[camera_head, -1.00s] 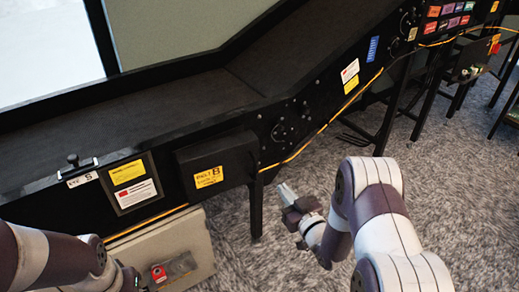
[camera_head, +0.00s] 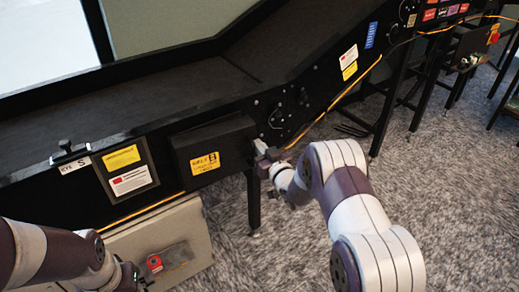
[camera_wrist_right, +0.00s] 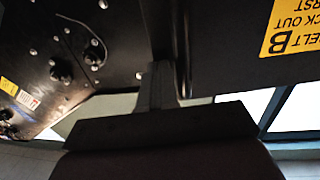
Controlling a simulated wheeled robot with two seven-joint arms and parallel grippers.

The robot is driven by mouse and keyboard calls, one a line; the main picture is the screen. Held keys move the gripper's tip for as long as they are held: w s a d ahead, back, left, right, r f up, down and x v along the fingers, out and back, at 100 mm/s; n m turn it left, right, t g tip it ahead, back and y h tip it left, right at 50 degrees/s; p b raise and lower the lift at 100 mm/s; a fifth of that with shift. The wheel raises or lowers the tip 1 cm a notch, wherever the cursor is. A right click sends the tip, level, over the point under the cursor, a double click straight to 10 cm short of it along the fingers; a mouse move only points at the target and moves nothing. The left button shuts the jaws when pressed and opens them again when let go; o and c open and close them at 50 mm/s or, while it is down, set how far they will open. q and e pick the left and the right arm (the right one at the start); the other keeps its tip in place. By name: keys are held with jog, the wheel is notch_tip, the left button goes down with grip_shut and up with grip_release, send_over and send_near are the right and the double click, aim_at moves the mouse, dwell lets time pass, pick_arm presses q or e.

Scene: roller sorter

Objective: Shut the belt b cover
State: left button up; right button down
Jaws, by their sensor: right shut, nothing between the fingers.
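The belt B cover (camera_head: 228,152) is a black panel with a yellow "BELT B" label on the front of the conveyor frame. It stands out a little from the frame; how far it is swung I cannot tell. In the right wrist view the cover (camera_wrist_right: 225,35) fills the upper right, its edge close to the fingers. My right gripper (camera_head: 262,150) is shut and empty at the cover's right edge. In the wrist view its fingers (camera_wrist_right: 160,85) point up beside that edge; contact is unclear. My left gripper (camera_head: 132,277) is low at the left, its fingers hard to make out.
The black conveyor (camera_head: 150,95) runs above the cover. A yellow cable (camera_head: 335,100) runs along its frame. A beige box (camera_head: 150,235) with a red button stands below on the left. A black leg (camera_head: 253,205) stands under the frame. Carpet at right is open.

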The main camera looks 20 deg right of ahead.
jog(key=shift+r+b+x, duration=0.15)
jog(key=shift+b+x, duration=0.2)
jog(key=shift+x, duration=0.45)
jog(key=shift+r+b+x, duration=0.15)
jog(key=shift+b+x, duration=0.15)
jog(key=shift+x, duration=0.5)
jog(key=shift+d, duration=0.15)
